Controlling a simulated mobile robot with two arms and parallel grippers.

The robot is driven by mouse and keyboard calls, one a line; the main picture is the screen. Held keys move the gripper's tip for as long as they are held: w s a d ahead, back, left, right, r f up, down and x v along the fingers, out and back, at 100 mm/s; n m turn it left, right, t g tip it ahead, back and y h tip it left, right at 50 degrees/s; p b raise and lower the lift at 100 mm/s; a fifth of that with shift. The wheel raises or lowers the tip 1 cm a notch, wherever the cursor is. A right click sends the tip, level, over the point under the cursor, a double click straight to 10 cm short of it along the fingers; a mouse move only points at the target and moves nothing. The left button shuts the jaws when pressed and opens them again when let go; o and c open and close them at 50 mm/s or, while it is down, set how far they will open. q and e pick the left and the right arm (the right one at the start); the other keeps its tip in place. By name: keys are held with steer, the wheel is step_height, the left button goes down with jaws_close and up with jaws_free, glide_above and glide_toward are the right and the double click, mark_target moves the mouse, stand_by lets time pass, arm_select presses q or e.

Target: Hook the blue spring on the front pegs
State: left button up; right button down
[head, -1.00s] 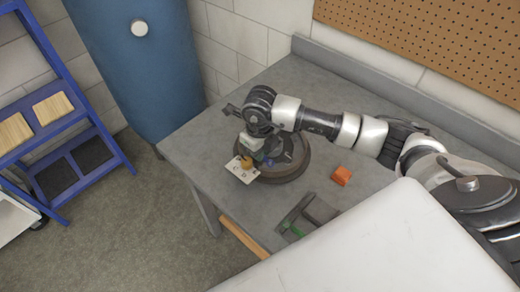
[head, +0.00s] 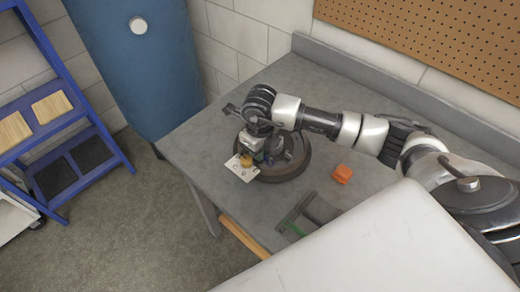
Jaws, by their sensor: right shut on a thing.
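A round dark drum-like assembly (head: 290,172) lies on the grey workbench. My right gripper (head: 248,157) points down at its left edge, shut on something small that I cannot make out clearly. A small yellow-orange piece (head: 246,162) shows right at the fingertips. A bluish spot (head: 270,158) shows on the assembly just right of the gripper; I cannot tell whether it is the blue spring. The front pegs are too small or hidden behind my wrist. My left gripper is not in view.
A white card with dark marks (head: 239,170) lies at the drum's left edge. The bench's left part is clear. A blue shelf (head: 62,125) stands far left.

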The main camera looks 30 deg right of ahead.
steer(key=shift+f, duration=0.15)
stand_by(0.5)
steer(key=c, duration=1.1)
jaws_free()
steer(key=shift+c, duration=1.4)
steer(key=shift+r+p, duration=2)
steer(key=shift+r, duration=1.6)
steer(key=shift+f, duration=0.1)
